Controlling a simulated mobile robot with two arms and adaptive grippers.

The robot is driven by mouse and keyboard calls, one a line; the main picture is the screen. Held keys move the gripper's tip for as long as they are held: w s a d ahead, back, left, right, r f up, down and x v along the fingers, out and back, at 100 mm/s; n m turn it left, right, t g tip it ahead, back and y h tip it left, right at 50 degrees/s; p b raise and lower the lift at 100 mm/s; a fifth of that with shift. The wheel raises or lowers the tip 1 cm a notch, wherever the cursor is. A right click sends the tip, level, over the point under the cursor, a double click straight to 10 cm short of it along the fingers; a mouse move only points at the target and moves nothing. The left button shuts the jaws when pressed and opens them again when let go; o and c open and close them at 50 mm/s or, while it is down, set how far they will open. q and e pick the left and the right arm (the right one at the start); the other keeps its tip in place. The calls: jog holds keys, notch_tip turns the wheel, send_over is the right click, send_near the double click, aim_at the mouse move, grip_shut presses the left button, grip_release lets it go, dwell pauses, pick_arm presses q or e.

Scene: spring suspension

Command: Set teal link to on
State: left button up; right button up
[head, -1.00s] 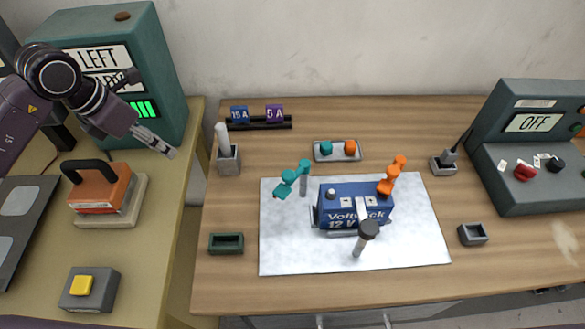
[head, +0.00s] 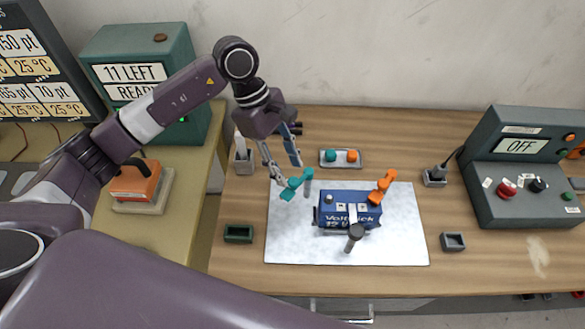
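The teal link (head: 296,185) stands on the white mat at the left side of the blue battery (head: 349,211), its arm leaning out to the left, away from the battery. An orange link (head: 382,187) is at the battery's right end. My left gripper (head: 283,170) points down just above and behind the teal link, its fingers spread apart with nothing seen between them. I cannot tell whether a fingertip touches the link. My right gripper does not show.
A small tray with teal and orange caps (head: 341,158) lies behind the battery. A black-knobbed post (head: 354,238) stands in front of it. A green holder (head: 238,233) is at left, a grey holder (head: 453,242) at right. A console (head: 524,165) reading OFF stands far right.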

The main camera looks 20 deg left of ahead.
aim_at(297, 183)
pick_arm(q)
jog(key=shift+p+x, duration=0.35)
jog(key=shift+x, duration=0.7)
jog(key=shift+s+d+f, duration=0.1)
jog(key=shift+d+f, duration=0.1)
jog(key=shift+f, duration=0.2)
jog(key=c, duration=0.9)
grip_shut()
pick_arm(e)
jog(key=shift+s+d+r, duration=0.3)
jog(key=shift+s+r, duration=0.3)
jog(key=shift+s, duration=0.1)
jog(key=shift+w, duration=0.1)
